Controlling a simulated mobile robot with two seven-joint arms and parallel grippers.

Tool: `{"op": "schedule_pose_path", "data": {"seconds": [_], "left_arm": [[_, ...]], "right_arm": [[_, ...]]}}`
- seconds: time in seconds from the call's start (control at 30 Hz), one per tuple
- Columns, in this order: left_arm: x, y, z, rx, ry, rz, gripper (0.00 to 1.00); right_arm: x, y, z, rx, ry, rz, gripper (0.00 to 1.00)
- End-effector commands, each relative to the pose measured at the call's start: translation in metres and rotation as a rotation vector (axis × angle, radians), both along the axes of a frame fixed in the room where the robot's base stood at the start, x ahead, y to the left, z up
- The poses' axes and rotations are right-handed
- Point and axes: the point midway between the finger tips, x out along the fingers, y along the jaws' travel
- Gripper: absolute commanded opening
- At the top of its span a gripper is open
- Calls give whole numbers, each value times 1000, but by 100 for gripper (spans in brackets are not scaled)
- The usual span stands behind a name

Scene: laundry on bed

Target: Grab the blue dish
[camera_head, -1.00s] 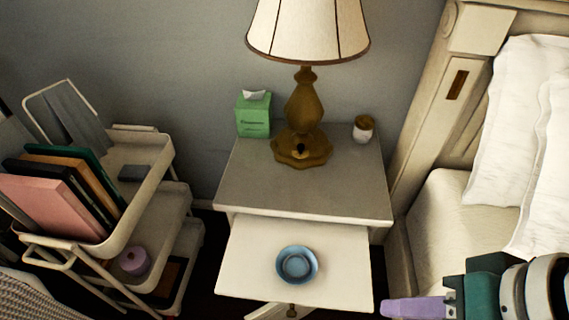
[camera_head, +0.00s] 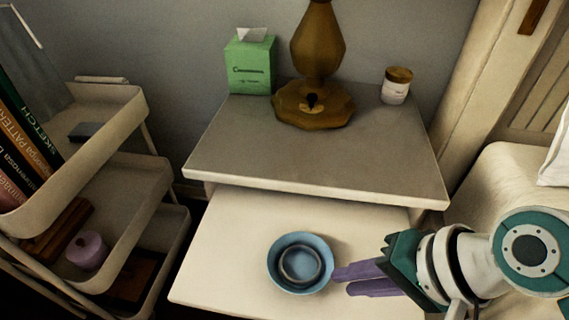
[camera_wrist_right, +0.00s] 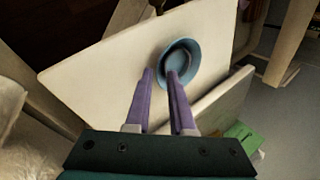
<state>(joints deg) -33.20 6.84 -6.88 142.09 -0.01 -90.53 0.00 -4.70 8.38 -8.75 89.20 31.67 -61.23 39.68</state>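The blue dish (camera_head: 300,262) is a small round bowl. It lies on the pale pulled-out board (camera_head: 225,255) of the nightstand. My right gripper (camera_head: 343,279) comes in from the right, its purple fingertips at the dish's right rim. The right wrist view shows the dish (camera_wrist_right: 183,57) just beyond the fingertips (camera_wrist_right: 160,74). The fingers are apart with nothing clearly held. One fingertip overlaps the dish in that view and the other is just outside its rim. I cannot tell whether they touch it. My left gripper is not in view.
The nightstand top (camera_head: 240,150) holds a lamp (camera_head: 314,100), a green tissue box (camera_head: 250,65) and a small jar (camera_head: 396,86). A cart (camera_head: 120,125) with books stands left. The bed (camera_head: 510,180) is at the right. The board is otherwise bare.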

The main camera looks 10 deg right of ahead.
Motion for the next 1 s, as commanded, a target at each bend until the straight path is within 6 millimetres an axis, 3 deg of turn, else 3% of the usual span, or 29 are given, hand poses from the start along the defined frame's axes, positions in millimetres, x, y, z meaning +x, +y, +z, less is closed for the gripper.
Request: {"op": "schedule_pose_path", "data": {"seconds": [0.4,0.7,0.9,1.0], "left_arm": [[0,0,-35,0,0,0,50],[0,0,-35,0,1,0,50],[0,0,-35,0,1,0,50],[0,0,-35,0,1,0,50]], "right_arm": [[20,21,-48,-1,-1,2,22],[22,24,-50,-3,-2,2,22],[22,24,-50,-2,-2,1,0],[21,24,-50,-3,-1,1,0]]}}
